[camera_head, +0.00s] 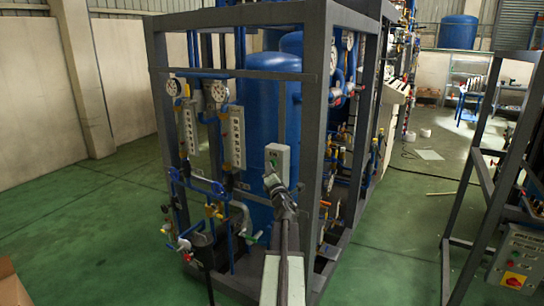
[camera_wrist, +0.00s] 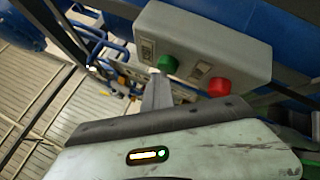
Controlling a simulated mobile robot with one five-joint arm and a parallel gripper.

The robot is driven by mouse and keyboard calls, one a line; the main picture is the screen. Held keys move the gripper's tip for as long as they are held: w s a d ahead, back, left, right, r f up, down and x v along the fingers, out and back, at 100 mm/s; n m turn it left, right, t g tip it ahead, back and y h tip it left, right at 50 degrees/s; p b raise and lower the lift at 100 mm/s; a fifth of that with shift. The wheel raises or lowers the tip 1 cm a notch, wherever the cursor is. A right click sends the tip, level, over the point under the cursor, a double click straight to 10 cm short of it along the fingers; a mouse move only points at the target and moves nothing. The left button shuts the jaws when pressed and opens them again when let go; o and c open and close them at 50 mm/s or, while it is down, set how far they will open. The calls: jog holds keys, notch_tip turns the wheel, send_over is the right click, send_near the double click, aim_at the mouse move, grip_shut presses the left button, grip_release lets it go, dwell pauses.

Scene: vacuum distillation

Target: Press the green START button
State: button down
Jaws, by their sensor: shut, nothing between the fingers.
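The green START button (camera_wrist: 168,64) is on the face of a grey control box (camera_wrist: 205,35) in the wrist view. A red button (camera_wrist: 219,87) sits to its right on the same face. In the head view the control box (camera_head: 278,158) is mounted on the dark frame, in front of the blue tank. My gripper (camera_wrist: 155,74) is shut and empty. Its narrow tip is just left of and slightly below the green button in the wrist view; I cannot tell whether they touch. In the head view my gripper (camera_head: 271,182) is at the box's lower front, and the button is too small to make out.
A dark grey steel frame (camera_head: 316,110) surrounds a blue tank (camera_head: 262,130), gauges, pipes and valves. Another frame with a control box (camera_head: 515,255) stands at the right. The green floor (camera_head: 95,225) is open at the left, with a clear aisle between the frames.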

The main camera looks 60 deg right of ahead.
jog(key=shift+d+r, duration=0.1)
jog(key=shift+d, duration=0.35)
jog(key=shift+s, duration=0.1)
jog(key=shift+a, duration=0.15)
jog(key=a, duration=0.6)
jog(key=shift+f, duration=0.25)
dwell(0.7)
